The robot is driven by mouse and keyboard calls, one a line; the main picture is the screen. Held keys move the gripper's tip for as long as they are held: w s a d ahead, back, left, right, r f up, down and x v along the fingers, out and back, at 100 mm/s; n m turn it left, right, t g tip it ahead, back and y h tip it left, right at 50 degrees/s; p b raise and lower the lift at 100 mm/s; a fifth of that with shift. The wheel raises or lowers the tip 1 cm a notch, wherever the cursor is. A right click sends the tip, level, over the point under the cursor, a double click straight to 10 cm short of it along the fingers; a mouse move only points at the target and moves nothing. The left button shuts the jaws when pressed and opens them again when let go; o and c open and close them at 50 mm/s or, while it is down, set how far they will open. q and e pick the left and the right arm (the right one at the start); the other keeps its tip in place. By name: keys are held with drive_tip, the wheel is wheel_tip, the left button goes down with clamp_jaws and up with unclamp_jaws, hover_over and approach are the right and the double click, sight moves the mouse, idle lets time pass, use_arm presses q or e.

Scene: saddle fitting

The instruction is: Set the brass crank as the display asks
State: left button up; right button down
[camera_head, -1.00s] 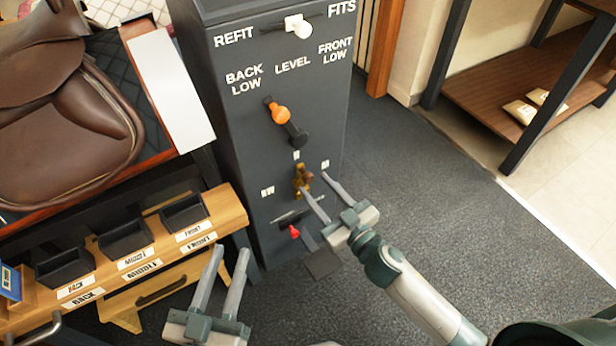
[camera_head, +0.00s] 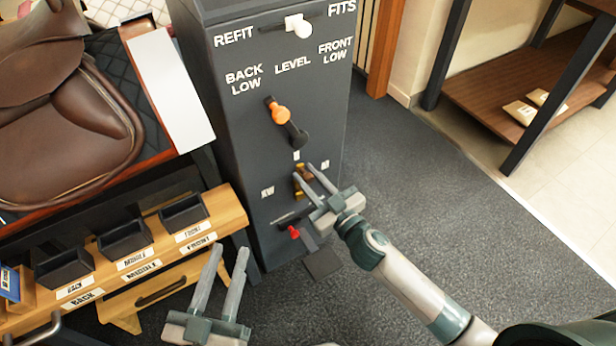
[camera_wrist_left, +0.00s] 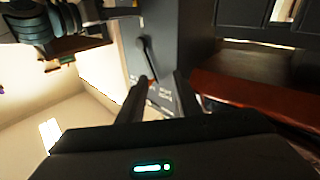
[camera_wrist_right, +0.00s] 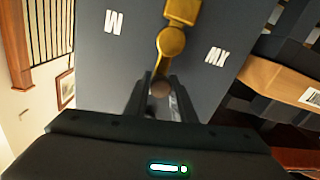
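The brass crank (camera_head: 303,184) is on the front of the dark grey column, low down; in the right wrist view its arm (camera_wrist_right: 171,42) comes down from a hub to a brown knob (camera_wrist_right: 160,88). My right gripper (camera_head: 305,171) is at the crank, its two fingers on either side of the knob. They look apart; contact with the knob is not clear. Marks around the crank read W (camera_wrist_right: 113,21) and MX (camera_wrist_right: 215,56) in that view. My left gripper (camera_head: 228,250) is open and empty, low in front of the wooden shelf. No display reading is legible.
The column (camera_head: 225,130) also carries an orange-tipped lever (camera_head: 279,115), a white slider knob (camera_head: 299,25) between REFIT and FITS, and a red knob (camera_head: 293,232). Labelled bins (camera_head: 124,240) and a saddle (camera_head: 65,100) stand left. Floor to the right is clear.

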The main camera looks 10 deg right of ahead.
use_arm(q)
drive_tip(key=shift+f, duration=0.15)
